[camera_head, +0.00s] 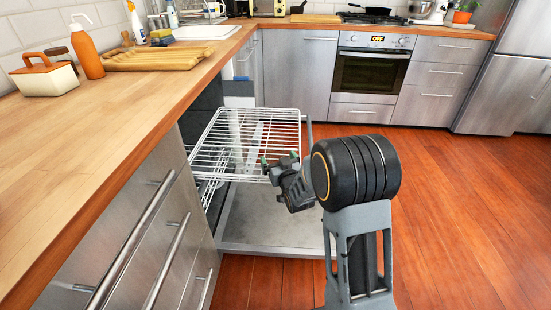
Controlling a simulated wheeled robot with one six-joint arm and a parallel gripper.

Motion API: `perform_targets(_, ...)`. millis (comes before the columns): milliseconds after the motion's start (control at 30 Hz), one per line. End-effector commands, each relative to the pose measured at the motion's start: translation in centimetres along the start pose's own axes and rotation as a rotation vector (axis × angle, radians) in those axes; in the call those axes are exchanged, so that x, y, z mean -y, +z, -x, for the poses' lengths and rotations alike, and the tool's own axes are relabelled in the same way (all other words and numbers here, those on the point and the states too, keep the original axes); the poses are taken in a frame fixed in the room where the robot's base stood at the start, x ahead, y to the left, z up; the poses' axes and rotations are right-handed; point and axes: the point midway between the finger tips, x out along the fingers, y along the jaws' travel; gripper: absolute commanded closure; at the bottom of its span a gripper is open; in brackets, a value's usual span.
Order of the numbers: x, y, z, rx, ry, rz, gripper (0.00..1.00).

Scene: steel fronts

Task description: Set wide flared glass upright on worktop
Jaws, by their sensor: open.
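My gripper (280,161) is open at the front right edge of the pulled-out upper wire rack (245,171) of the dishwasher. Its greenish fingertips are at the rack's rim, and nothing shows clearly between them. I cannot make out the wide flared glass with certainty; faint pale shapes on the rack are too unclear to tell. The wooden worktop (110,125) runs along the left, above steel fronts, higher than the rack.
The dishwasher door (270,215) lies open below the rack. An orange bottle (87,52), a white-and-orange container (46,78) and a wooden tray (150,59) stand at the worktop's back. Its front part is clear. An oven (370,72) is at the far wall.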

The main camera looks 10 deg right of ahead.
Motion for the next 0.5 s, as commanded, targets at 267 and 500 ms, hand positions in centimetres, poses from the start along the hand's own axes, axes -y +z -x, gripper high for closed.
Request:
perform_targets(267, 0.0, 0.1, -2.3, 0.0, 0.0, 0.0, 0.01)
perform_targets(500, 0.0, 0.0, -2.4, 0.0, 0.0, 0.0, 0.02)
